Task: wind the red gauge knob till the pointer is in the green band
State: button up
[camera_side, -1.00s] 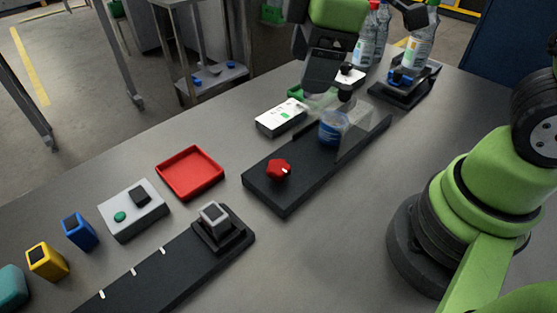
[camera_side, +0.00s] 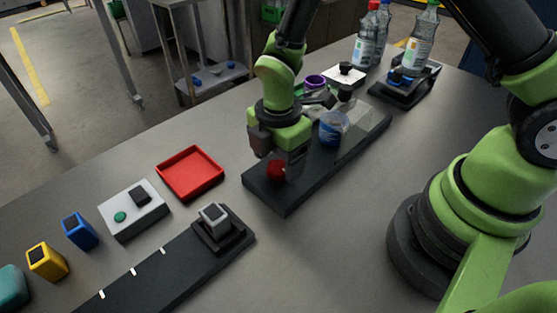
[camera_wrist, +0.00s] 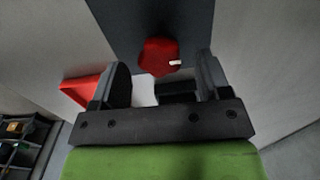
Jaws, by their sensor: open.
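The red knob (camera_side: 275,170) sits at the near left end of a long dark base plate (camera_side: 285,199). In the wrist view the knob (camera_wrist: 158,58), with a white mark on its right side, shows just past and between the fingertips. My gripper (camera_side: 278,153) points down over the knob, its fingers apart. In the wrist view the gripper (camera_wrist: 162,76) has a finger on either side. I cannot tell whether either finger touches the knob. The white gauge box with the green mark is hidden behind my gripper in the side view, so the pointer cannot be read.
A reel with blue (camera_side: 333,127) and a clear upright panel (camera_side: 360,125) stand farther back on the base plate. A red tray (camera_side: 190,173), a grey button box (camera_side: 134,210) and a dark slide track (camera_side: 165,268) lie to the left. Bottles (camera_side: 422,42) stand at the back.

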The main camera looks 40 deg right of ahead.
jog(key=shift+f, duration=0.65)
jog(key=c, duration=0.9)
